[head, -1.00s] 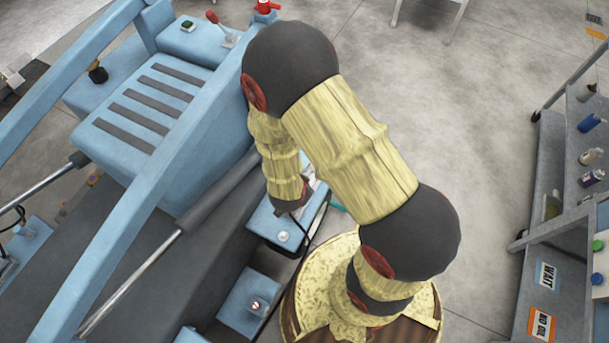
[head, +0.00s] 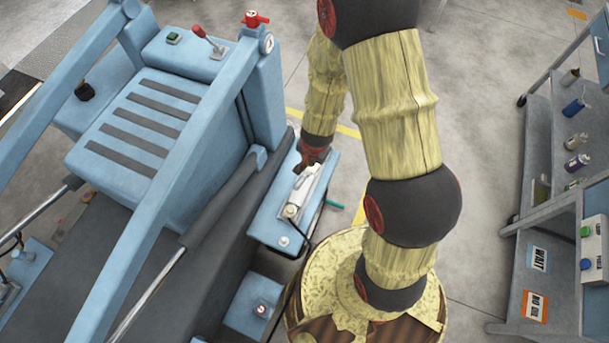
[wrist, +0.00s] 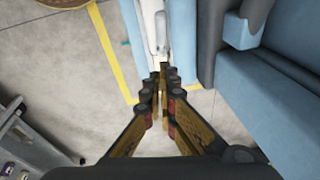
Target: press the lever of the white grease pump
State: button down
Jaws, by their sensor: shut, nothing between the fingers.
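The white grease pump (head: 299,193) lies on a light blue step at the side of the blue machine in the head view. It also shows in the wrist view (wrist: 149,22) at the top centre, with a pale grey bar, perhaps its lever (wrist: 162,32), along its right side. My gripper (wrist: 160,72) is shut and empty, its tips at or just short of the near end of the pump. In the head view, my gripper (head: 312,158) is at the pump's far end and partly hides it. I cannot tell if they touch.
The blue machine (head: 150,130) stands left of the pump, with a red-knobbed lever (head: 205,38) and a red valve (head: 255,18) on top. A dark hose (head: 302,255) runs from the pump.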

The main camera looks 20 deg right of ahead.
jog(key=shift+f, duration=0.1)
jog(key=b, duration=0.8)
send_over(303, 179)
jog(key=s, duration=0.1)
notch_tip(303, 179, down, 12)
jog(key=shift+s+a+f, duration=0.15)
jog(key=shift+s+f, duration=0.05)
jog(key=shift+f, duration=0.2)
